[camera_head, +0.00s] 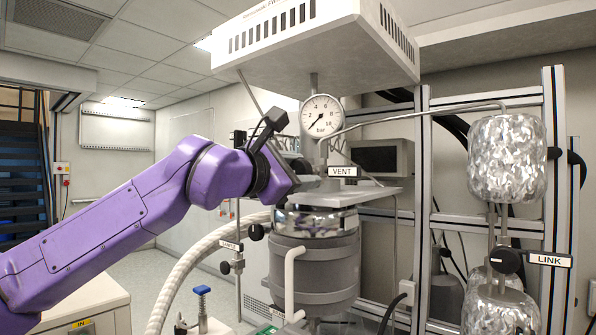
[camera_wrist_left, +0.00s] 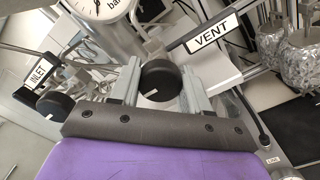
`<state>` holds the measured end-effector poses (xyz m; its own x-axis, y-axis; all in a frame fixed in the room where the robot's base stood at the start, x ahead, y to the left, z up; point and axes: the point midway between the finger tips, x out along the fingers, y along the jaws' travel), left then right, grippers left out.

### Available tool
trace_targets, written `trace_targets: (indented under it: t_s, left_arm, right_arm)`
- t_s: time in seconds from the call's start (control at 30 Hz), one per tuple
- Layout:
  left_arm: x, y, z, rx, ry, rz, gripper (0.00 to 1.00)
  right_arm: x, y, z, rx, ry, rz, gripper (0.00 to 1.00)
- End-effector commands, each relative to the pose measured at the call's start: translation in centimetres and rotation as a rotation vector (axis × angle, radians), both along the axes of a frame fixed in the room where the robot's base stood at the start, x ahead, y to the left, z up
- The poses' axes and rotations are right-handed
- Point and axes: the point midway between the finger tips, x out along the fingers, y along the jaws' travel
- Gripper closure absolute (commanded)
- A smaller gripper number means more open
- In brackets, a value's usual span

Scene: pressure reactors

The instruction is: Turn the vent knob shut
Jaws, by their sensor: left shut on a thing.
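The black vent knob (camera_wrist_left: 160,80) sits between the two grey fingers of my left gripper (camera_wrist_left: 162,88) in the left wrist view. The fingers are closed on its sides. A white mark on the knob points to the lower left of that view. The VENT label (camera_wrist_left: 210,38) is just beyond, up and right; it also shows in the head view (camera_head: 342,171). My right gripper is not in view.
A pressure gauge (camera_head: 321,116) stands above the gripper, under a white overhead housing (camera_head: 315,40). Another black knob by the INLET label (camera_wrist_left: 55,105) is close on the left. The SAMPLE knob (camera_head: 256,232) is lower left; the LINK knob (camera_head: 505,260) is far right.

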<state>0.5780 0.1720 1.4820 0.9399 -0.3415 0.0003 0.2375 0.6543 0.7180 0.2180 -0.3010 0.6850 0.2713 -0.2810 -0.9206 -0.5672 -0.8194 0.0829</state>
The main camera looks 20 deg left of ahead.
Motion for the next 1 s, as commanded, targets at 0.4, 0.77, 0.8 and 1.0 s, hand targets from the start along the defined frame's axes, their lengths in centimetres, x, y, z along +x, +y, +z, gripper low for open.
trace_targets:
  t_s: [0.4,0.77,0.8,1.0]
  left_arm:
    - [0.0,0.1,0.2,-0.001,-0.003,0.001,0.28]
    - [-6.1,2.3,-0.2,-0.003,-0.008,0.001,0.28]
    - [-6.9,2.6,-0.2,-0.003,-0.007,0.001,0.28]
    - [-9.5,3.6,0.0,-0.002,-0.005,0.001,0.28]
  right_arm:
    - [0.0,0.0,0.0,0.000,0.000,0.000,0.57]
    - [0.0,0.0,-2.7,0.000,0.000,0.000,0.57]
    - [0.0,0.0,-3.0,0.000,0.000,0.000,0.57]
    - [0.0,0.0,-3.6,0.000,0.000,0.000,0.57]
